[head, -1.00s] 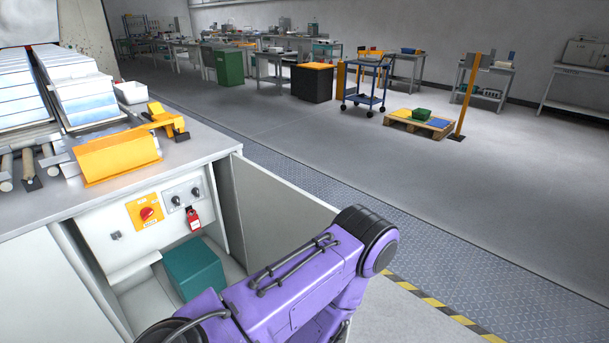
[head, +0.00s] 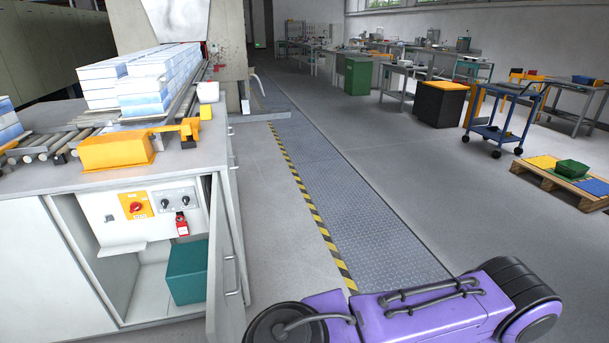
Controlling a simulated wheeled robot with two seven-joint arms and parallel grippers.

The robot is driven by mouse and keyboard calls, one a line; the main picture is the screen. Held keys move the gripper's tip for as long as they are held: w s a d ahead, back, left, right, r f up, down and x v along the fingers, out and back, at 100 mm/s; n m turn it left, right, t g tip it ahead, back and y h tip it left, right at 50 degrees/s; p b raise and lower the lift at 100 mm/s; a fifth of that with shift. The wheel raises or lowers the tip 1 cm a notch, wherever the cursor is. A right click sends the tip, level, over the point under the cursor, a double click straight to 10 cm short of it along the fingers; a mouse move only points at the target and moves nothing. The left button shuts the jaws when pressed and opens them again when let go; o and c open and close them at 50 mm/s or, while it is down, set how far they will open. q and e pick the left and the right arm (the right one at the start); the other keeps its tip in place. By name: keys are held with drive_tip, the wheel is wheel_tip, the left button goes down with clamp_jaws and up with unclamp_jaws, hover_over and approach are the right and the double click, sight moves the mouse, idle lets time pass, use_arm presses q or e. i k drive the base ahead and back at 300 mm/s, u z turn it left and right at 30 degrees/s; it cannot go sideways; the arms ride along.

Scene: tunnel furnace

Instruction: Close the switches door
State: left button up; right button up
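The switches door (head: 226,262) is a grey cabinet door hinged at the right side of the open compartment. It stands open, swung out toward me, with bar handles on its outer face. Inside the compartment is a white switch panel (head: 150,212) with a red and yellow rotary switch (head: 137,206), black knobs and a red padlock tag (head: 182,224). A teal box (head: 188,272) sits below on the compartment floor. A purple arm of mine crosses the lower right, apart from the door in the picture. Neither gripper is in view.
The cabinet's worktop (head: 190,165) carries a yellow bracket (head: 118,151), rollers and stacked white-blue blocks (head: 145,80). Open floor with a yellow-black stripe (head: 318,215) lies right of the door. A blue cart (head: 500,130) and a pallet (head: 570,185) stand farther right.

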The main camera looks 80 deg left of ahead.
sight(226, 322)
drive_tip(key=i, duration=0.65)
drive_tip(key=u, duration=3.65)
drive_tip(key=i, duration=0.5)
drive_tip(key=u, duration=1)
drive_tip(key=k, duration=0.6)
drive_tip(key=z, duration=0.75)
